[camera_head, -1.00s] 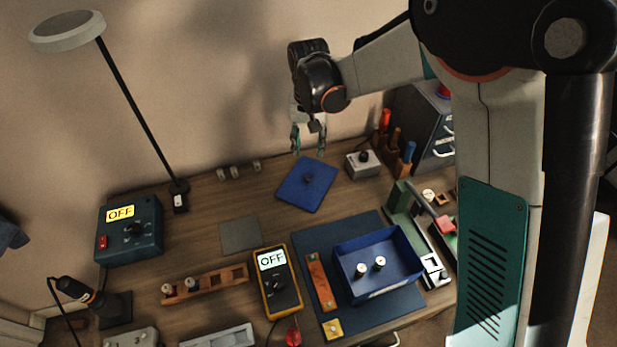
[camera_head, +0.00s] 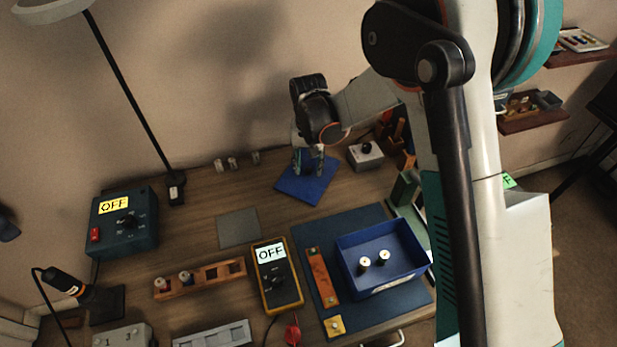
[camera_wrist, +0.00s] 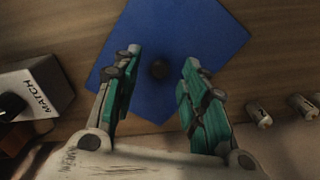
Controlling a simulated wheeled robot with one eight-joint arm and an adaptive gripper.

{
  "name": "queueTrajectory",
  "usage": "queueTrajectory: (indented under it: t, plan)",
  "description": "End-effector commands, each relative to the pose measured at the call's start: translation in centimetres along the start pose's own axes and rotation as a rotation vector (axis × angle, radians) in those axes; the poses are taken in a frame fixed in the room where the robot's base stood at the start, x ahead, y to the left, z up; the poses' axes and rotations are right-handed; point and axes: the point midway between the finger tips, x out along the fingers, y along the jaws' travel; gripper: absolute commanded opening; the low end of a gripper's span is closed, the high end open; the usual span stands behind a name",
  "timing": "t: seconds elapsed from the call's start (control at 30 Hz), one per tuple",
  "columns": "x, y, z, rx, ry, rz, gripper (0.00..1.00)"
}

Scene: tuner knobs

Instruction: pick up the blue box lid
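The blue box lid (camera_head: 304,186) lies flat on the table toward the wall, and it also shows in the wrist view (camera_wrist: 205,38). It is a blue square with a dark round knob (camera_wrist: 160,69) at its middle. My gripper (camera_head: 308,172) is low over the lid in the head view. In the wrist view my gripper (camera_wrist: 160,72) is open, with one teal finger on each side of the knob and a gap to each. The exact height of the fingertips above the lid is hard to tell.
A grey box (camera_head: 366,155) marked MATCH (camera_wrist: 38,88) stands beside the lid. Small cylinders (camera_head: 233,163) stand near the wall. The open blue box (camera_head: 345,245) with two pale knobs sits on a dark mat (camera_head: 318,225). A yellow meter (camera_head: 277,278) is nearby.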

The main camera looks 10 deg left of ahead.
Motion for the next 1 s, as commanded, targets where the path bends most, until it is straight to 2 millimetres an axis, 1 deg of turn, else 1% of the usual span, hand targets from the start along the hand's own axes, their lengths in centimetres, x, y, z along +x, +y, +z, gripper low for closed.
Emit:
queueTrajectory:
  t: [0.03,0.1,0.3,0.33,0.37,0.4,0.5,0.87,1.0]
  plan:
    - [0.82,0.0,0.01,0.0,0.0,0.0,0.4]
    - [1.22,0.0,0.02,0.0,0.0,0.0,0.4]
    - [1.17,0.01,0.03,0.0,0.0,0.0,0.4]
    - [1.17,0.01,0.03,0.0,0.0,0.0,0.35]
    - [1.16,0.01,0.03,0.0,0.0,0.0,0.28]
    - [1.16,0.01,0.03,0.0,0.0,0.0,0.19]
    - [1.16,0.0,0.03,0.0,0.0,0.0,0.0]
    - [1.13,0.0,0.03,0.0,0.0,0.0,0.0]
    - [0.66,0.01,0.03,0.0,0.0,0.0,0.0]
